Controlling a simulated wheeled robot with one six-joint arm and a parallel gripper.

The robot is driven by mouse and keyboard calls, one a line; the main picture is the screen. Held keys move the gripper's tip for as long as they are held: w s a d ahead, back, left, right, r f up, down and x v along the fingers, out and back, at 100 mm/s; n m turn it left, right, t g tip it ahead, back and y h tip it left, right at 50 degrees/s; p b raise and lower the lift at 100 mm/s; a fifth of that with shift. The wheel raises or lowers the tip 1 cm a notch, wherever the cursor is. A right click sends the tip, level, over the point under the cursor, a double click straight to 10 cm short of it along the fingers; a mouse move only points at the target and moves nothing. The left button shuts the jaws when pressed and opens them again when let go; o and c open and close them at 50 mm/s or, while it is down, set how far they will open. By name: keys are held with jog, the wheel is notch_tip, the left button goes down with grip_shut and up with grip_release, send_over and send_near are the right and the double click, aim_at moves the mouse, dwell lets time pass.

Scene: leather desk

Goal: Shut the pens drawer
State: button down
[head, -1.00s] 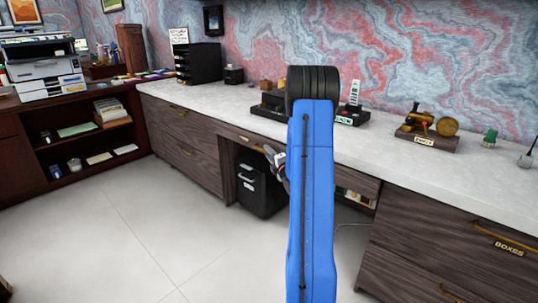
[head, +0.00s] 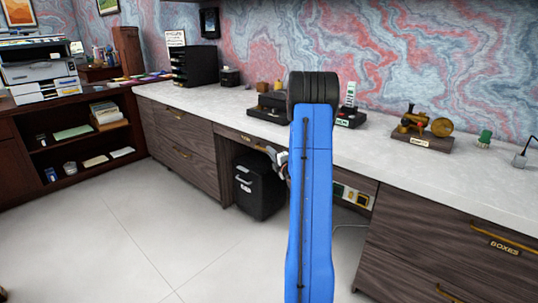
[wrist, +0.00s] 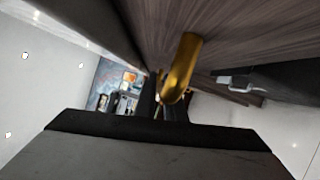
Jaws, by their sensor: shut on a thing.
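The pens drawer (head: 240,136) is the thin, dark wood drawer under the white worktop, over the knee space. Its small label is too blurred to read surely. Whether its front stands out from the desk is hard to tell, as my blue arm covers its right part. My gripper (head: 275,154) is at the drawer's brass handle, left of my arm. In the wrist view the brass handle (wrist: 181,68) runs down between the jaws beside the dark wood front. My gripper is shut on this handle; the fingertips are mostly hidden.
A black rolling cabinet (head: 258,188) stands in the knee space below the drawer. A drawer labelled BOXES (head: 470,232) is at the right. The pale floor (head: 130,220) in front is clear.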

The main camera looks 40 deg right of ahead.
jog(key=c, duration=1.8)
grip_release()
jog(key=shift+d, duration=0.3)
jog(key=shift+c, duration=0.2)
jog(key=v, duration=1.7)
jog(key=shift+s+a, duration=0.2)
jog(key=shift+f, duration=0.1)
